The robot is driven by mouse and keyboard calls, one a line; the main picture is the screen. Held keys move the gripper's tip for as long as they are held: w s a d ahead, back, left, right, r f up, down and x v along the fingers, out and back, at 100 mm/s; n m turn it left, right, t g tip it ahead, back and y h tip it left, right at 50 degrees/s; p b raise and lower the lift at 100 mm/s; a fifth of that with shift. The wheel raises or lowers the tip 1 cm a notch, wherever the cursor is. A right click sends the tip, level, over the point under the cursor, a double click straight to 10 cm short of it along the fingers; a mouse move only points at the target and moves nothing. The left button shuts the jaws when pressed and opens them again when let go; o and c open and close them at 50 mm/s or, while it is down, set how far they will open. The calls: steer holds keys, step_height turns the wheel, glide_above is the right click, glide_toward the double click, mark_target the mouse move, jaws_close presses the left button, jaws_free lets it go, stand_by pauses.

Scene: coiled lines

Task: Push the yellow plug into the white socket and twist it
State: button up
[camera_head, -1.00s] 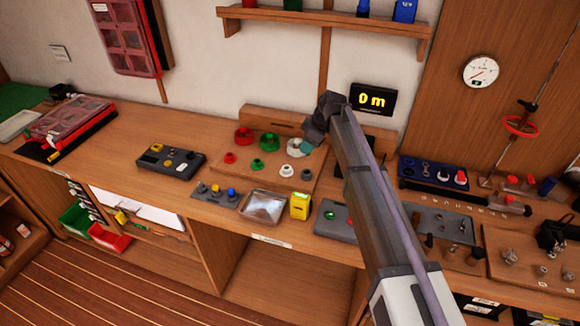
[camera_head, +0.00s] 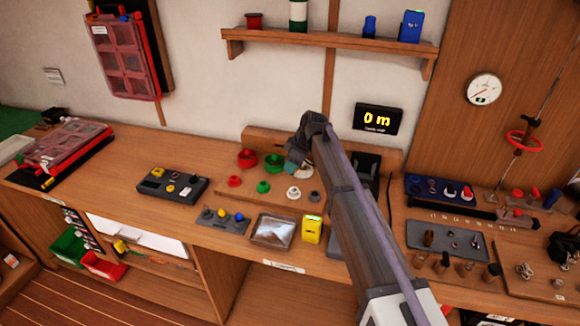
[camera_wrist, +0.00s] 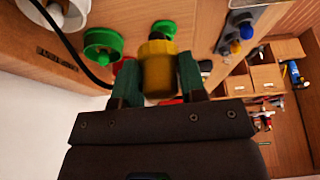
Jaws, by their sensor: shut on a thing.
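My gripper (camera_wrist: 155,80) is shut on the yellow plug (camera_wrist: 158,66), which sits between its green fingers in the wrist view. The plug cannot be made out in the head view.
The green socket (camera_head: 274,162) and red socket (camera_head: 247,158) stand left of my gripper. Small red, green, white and grey pieces line the board's front. A black cable (camera_wrist: 85,65) crosses the wrist view beside the green socket. A display (camera_head: 378,118) stands behind.

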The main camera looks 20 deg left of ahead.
steer(key=shift+d+f, duration=0.15)
steer(key=shift+d, duration=0.4)
step_height(320, 180, down, 5)
steer(key=b, duration=0.5)
steer(key=shift+a, duration=0.1)
steer(key=shift+f+b, duration=0.3)
steer(key=shift+b, duration=0.1)
steer(key=shift+f+b, duration=0.4)
steer(key=shift+f+b, duration=1.1)
stand_by(1.1)
steer(key=m+t, duration=0.1)
steer(key=m, duration=0.1)
steer(key=shift+s+m, duration=0.1)
steer(key=shift+m, duration=0.6)
